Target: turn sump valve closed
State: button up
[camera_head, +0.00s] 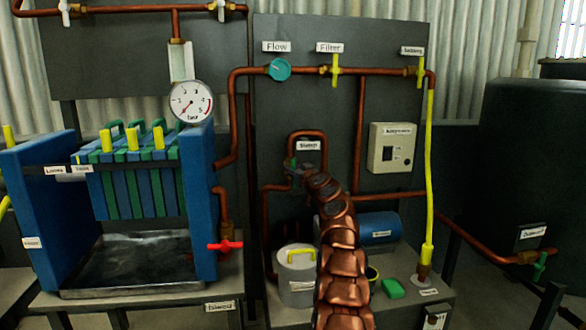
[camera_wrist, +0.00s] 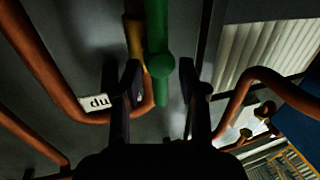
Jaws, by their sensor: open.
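The sump valve has a green handle, seen in the wrist view (camera_wrist: 157,62) as a bar with a round hub, in front of a brass body (camera_wrist: 133,45). In the head view only a bit of its green (camera_head: 291,162) shows below the "Sump" label (camera_head: 307,145); my gripper and arm hide the rest. My gripper (camera_wrist: 166,92) is open, and the handle's lower end appears between its two fingers, closer to the left one. I cannot tell whether either finger touches it. In the head view my gripper (camera_head: 298,175) is at the valve, below the label.
Copper pipes (camera_wrist: 50,80) run on both sides of the valve. A lidded pot (camera_head: 298,282) and a blue cylinder (camera_head: 378,229) stand on the bench below. A filter press (camera_head: 205,195) with a red-handled valve (camera_head: 226,246) is at left. A control box (camera_head: 392,148) hangs at right.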

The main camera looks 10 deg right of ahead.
jog(key=shift+w, duration=0.35)
jog(key=shift+a, duration=0.1)
grip_shut()
dwell(0.3)
